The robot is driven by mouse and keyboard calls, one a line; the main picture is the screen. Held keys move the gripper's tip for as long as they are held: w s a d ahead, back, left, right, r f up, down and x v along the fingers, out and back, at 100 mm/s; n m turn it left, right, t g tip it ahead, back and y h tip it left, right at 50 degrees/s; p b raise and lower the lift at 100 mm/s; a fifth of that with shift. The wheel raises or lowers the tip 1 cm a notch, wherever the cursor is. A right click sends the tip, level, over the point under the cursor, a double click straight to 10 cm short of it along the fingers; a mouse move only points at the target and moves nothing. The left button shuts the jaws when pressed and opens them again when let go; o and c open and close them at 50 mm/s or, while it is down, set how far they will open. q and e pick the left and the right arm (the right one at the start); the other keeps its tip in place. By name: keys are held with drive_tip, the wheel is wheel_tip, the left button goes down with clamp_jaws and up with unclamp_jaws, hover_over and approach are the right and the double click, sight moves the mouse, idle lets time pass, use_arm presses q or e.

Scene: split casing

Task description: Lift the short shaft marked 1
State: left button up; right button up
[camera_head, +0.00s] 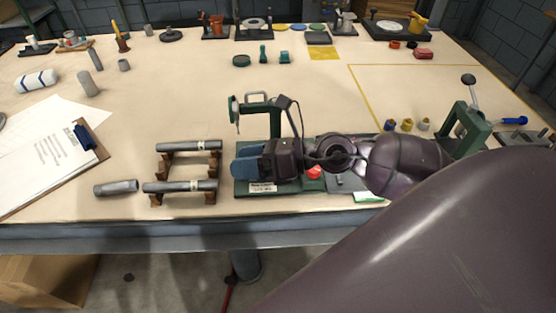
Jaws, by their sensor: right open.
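Two grey shafts lie level on brown cradle stands at left centre: a back shaft (189,146) and a front shaft (180,186). Each carries a small pale band near its right end. The marks are too small to read, so I cannot tell which is 1. A shorter grey cylinder (115,188) lies on the table left of the front shaft. My right gripper (248,164), with blue fingers, is open over the green-based fixture (262,187), right of the shafts and apart from them. Its arm hides part of the fixture. My left gripper is out of view.
A clipboard (95,138) with papers lies at the left. A green press (466,128) with a lever stands at the right. Several small tools and parts line the back. The table between the shafts and the back row is mostly clear.

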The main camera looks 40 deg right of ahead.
drive_tip(key=w+d+f+n+g+h, duration=0.2)
drive_tip(key=d+f+n+h, duration=0.15)
drive_tip(key=d+h, duration=0.3)
drive_tip(key=w+d+f+n+g+h, duration=0.25)
drive_tip(key=d+n+h, duration=0.2)
drive_tip(key=d, duration=0.35)
drive_tip(key=shift+m+t, duration=0.35)
drive_tip(key=shift+m, duration=0.05)
drive_tip(key=shift+s+d+f+b+x, duration=0.1)
drive_tip(key=shift+d+x, duration=0.05)
drive_tip(key=shift+x, duration=1.65)
drive_tip(key=shift+s+d+f+b+x, duration=0.1)
drive_tip(key=shift+b+x, duration=0.05)
drive_tip(key=shift+x, duration=1.65)
drive_tip(key=shift+s+d+b+x, duration=0.1)
drive_tip(key=shift+d+x, duration=0.05)
drive_tip(key=shift+x, duration=1.7)
clamp_jaws()
drive_tip(key=shift+w+r, duration=0.1)
drive_tip(key=shift+r, duration=0.05)
